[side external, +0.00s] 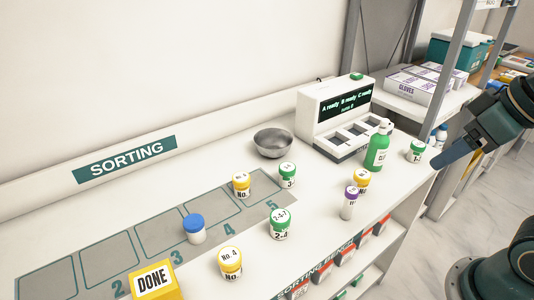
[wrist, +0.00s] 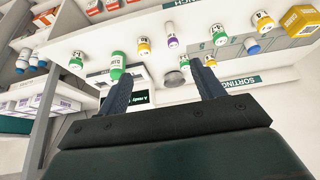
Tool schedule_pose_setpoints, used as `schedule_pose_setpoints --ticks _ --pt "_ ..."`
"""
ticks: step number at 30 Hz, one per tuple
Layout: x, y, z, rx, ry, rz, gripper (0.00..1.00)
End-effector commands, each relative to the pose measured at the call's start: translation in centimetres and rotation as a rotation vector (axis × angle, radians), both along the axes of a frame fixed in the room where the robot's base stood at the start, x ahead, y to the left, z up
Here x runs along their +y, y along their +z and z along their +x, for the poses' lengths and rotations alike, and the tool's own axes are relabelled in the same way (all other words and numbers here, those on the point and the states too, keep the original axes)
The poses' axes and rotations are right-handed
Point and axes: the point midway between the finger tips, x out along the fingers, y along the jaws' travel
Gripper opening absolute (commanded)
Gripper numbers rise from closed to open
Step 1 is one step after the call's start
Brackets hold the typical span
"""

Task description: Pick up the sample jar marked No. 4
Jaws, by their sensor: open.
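The sample jar marked No. 4 (side external: 231,263) has a yellow lid and a white body. It stands upright near the front edge of the white bench, right of the yellow DONE box. In the wrist view what looks like the same jar (wrist: 263,22) is at the upper right, beside the DONE box. My gripper (side external: 437,164) is at the far right of the side view, past the bench's right end and well away from the jar. In the wrist view my gripper (wrist: 160,88) has its two dark fingers wide apart with nothing between them.
Green-lidded jars (side external: 281,224), other yellow-lidded jars (side external: 241,185), a purple-lidded jar (side external: 350,203), a blue-lidded jar (side external: 194,230) and a green bottle (side external: 377,150) stand on the bench. A metal bowl (side external: 273,143) and white machine (side external: 337,115) are behind. The yellow DONE box (side external: 155,282) is left.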

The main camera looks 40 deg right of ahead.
Motion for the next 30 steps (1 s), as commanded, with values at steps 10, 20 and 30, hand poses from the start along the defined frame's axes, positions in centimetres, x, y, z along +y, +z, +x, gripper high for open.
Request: schedule_pose_setpoints --ticks 10,20,30 --pt "0.1 0.0 0.2 0.002 0.012 -0.002 0.67" --pt "2.3 0.3 3.6 0.030 0.185 -0.029 0.67" --pt "7.5 -0.5 9.4 0.062 0.502 -0.065 0.67"
